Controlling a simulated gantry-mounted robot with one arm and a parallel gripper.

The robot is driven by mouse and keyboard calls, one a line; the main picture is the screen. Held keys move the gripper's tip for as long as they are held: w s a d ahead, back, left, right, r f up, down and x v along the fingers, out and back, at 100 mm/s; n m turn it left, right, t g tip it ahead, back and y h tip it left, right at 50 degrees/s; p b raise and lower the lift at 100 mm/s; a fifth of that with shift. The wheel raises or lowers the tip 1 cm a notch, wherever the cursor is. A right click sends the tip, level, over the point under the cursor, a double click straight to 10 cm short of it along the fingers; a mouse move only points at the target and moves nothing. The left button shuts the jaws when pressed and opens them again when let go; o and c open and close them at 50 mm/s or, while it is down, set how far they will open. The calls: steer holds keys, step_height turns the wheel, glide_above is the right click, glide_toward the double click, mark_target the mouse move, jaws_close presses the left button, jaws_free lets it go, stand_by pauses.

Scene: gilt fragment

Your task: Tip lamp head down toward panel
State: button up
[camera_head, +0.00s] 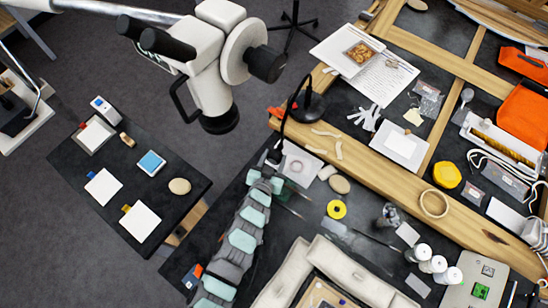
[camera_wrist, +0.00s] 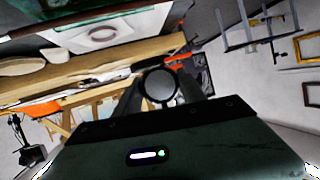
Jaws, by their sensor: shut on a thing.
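A black lamp head (camera_head: 309,106) shows in the head view over the bench's near wooden rail, with a thin dark stem curving down from it. My gripper (camera_head: 274,155) is at the end of my arm near the lower part of that stem; its fingers are hard to make out there. In the wrist view a round dark disc (camera_wrist: 160,85), seemingly the lamp head, sits between the fingers of my gripper (camera_wrist: 162,92), which is shut. A small gilt panel (camera_head: 362,53) lies on white paper behind the lamp. The exact contact is hidden.
A white microscope-like device (camera_head: 220,60) stands left of the lamp. A pale sheet with a ring mark (camera_head: 299,166) lies beside my gripper. A dark side table (camera_head: 128,180) stands at left.

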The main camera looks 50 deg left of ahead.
steer(key=f+t+b, duration=0.1)
steer(key=b, duration=0.1)
steer(key=shift+f+b, duration=0.3)
steer(key=shift+b, duration=0.1)
steer(key=shift+f+t+y+b, duration=0.2)
steer(key=shift+t+y+b, duration=0.15)
steer(key=shift+b, duration=0.4)
steer(key=shift+w+t+y+b, duration=0.1)
steer(key=shift+t+y+b, duration=0.25)
steer(key=shift+t+b, duration=0.6)
steer(key=shift+r, duration=0.3)
steer(key=o, duration=1.4)
steer(key=shift+c, duration=0.2)
